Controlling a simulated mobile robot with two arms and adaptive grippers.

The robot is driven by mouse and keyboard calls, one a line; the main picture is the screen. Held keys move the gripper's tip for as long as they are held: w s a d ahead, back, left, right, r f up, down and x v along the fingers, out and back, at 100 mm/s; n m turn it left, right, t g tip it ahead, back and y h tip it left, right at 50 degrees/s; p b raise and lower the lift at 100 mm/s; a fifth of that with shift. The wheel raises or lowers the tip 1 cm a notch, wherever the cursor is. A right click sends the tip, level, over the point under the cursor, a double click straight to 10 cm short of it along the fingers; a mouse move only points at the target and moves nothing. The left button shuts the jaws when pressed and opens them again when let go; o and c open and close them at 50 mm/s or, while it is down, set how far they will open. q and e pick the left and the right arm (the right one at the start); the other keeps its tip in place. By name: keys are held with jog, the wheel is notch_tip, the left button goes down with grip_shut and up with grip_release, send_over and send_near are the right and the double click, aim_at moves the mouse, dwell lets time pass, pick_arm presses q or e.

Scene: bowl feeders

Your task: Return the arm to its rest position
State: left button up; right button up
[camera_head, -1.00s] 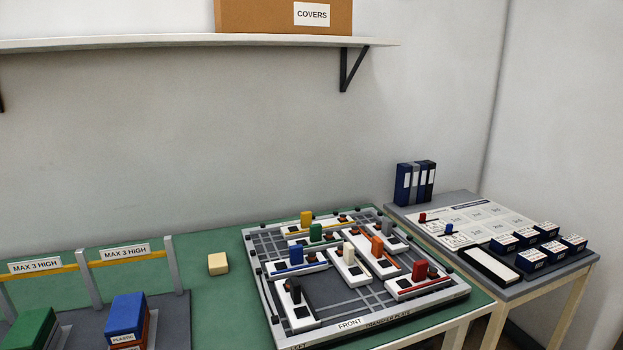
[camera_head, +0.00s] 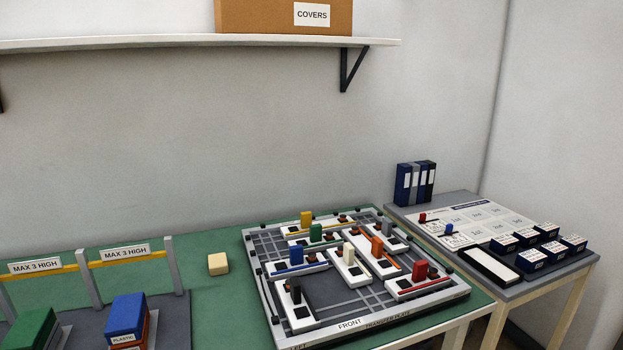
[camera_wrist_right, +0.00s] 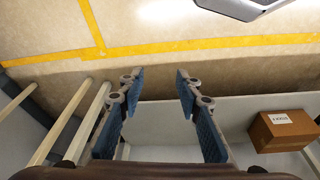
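My right gripper (camera_wrist_right: 158,85) shows in the right wrist view. Its two blue-padded fingers stand well apart with nothing between them, above a tan floor with yellow lines. Neither gripper shows in the head view. The transfer plate (camera_head: 378,318) lies on the green table (camera_head: 220,310), with several white blocks bearing coloured knobs on it. No gripper touches anything there.
A cream block (camera_head: 218,264) lies left of the plate. Blue and green stacked bins (camera_head: 127,315) stand at the lower left. A grey side table (camera_head: 520,290) holds cards and dark boxes. A shelf (camera_head: 180,42) carries a covers box (camera_head: 250,15).

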jog(key=s+f+g, duration=0.1)
jog(key=s+f, duration=0.3)
jog(key=f, duration=0.5)
jog(key=s+f, duration=0.3)
jog(key=f, duration=0.6)
jog(key=s+d+f, duration=0.3)
jog(key=s+f, duration=0.6)
jog(key=s, duration=0.4)
jog(key=shift+s+d+f+g, duration=0.15)
jog(key=shift+d+f+g, duration=0.05)
jog(key=shift+g, duration=0.2)
